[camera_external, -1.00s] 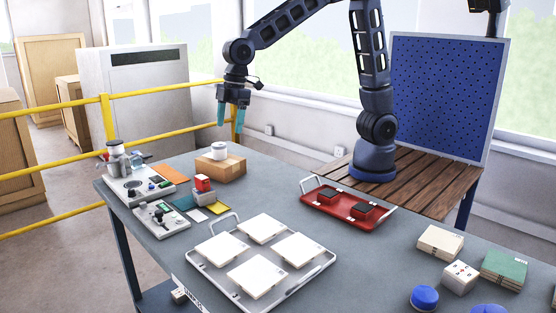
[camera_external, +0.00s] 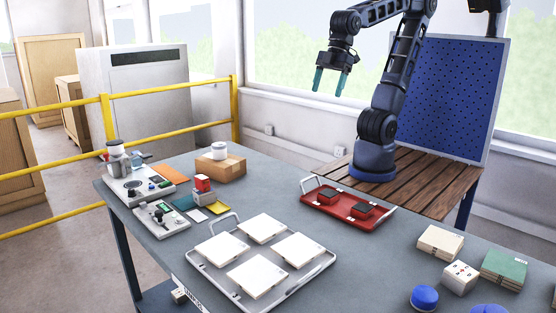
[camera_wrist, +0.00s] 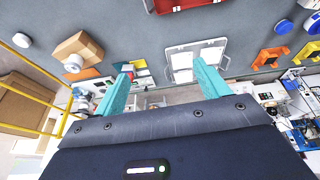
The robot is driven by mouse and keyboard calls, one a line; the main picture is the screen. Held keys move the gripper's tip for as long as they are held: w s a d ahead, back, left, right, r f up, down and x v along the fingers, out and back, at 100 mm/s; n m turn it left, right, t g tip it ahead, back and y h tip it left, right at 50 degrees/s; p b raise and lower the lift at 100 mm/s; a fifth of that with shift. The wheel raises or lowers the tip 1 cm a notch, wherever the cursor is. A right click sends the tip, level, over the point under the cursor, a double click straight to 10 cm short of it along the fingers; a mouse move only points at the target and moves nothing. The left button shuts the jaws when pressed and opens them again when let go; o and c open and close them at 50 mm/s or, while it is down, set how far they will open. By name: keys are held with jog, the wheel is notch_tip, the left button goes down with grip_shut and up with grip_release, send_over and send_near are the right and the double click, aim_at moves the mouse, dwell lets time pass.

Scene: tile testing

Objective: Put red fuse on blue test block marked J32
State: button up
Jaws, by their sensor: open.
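A small red block with a pale front (camera_external: 203,184), perhaps the red fuse, sits on a grey-white block (camera_external: 203,196) at the left of the table. No J32 marking is readable in either view, so I cannot tell which thing is the blue test block. My gripper (camera_external: 330,89) is open and empty, high above the table's far edge. Its spread fingers also show in the wrist view (camera_wrist: 164,68), with nothing between them.
A red tray (camera_external: 325,212) holds two dark blocks. A metal tray (camera_external: 213,277) carries several white tiles. A cardboard box (camera_external: 222,168) with a white roll stands at the back left, beside instruments (camera_external: 150,182). Beige (camera_external: 440,240), dice-like white (camera_external: 460,277) and green (camera_external: 503,269) blocks are at right.

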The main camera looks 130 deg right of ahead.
jog(key=s+a+f, duration=0.1)
jog(key=s+a, duration=0.1)
jog(key=s, duration=0.6)
jog(key=shift+f+t, duration=0.3)
jog(key=shift+f, duration=0.1)
dwell(0.7)
